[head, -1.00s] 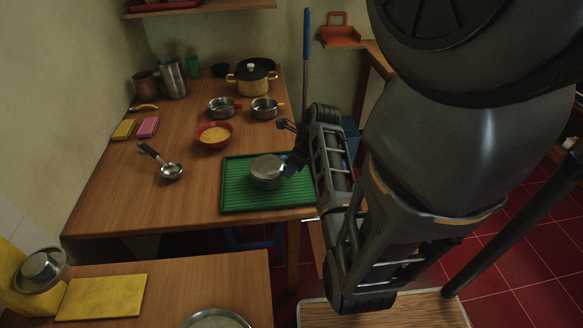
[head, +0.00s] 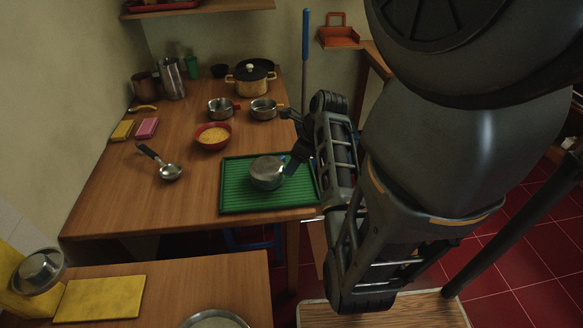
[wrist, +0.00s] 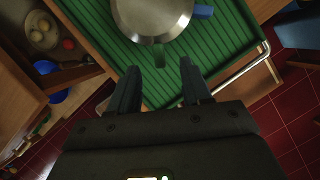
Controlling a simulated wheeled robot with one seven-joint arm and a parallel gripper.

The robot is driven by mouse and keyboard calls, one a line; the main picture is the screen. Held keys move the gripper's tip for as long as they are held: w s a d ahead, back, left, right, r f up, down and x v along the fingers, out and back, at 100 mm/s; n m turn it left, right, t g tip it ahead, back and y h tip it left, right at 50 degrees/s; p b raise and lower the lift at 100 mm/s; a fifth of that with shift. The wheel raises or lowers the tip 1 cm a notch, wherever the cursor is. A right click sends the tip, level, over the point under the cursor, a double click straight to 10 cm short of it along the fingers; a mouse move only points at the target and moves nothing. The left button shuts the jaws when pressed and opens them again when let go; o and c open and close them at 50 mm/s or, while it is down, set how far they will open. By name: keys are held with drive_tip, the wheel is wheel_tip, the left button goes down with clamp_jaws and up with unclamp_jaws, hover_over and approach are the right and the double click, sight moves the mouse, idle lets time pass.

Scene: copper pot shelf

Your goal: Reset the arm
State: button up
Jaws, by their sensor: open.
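My gripper (head: 294,138) is open and empty, to the right of a metal pot (head: 267,173) on the green ribbed tray (head: 232,198). In the wrist view, the two fingers of my gripper (wrist: 160,82) point toward the pot (wrist: 152,14), with a gap between fingertips and pot body. The pot stands upright on the tray.
A red bowl of yellow food (head: 213,136), a ladle (head: 168,172), two small pans (head: 221,107) and a gold lidded pot (head: 251,78) stand on the wooden table (head: 120,205). A nearer counter holds a yellow board (head: 100,297). A blue-handled pole (head: 306,40) stands behind the table.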

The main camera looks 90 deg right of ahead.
drive_tip(key=v, duration=0.4)
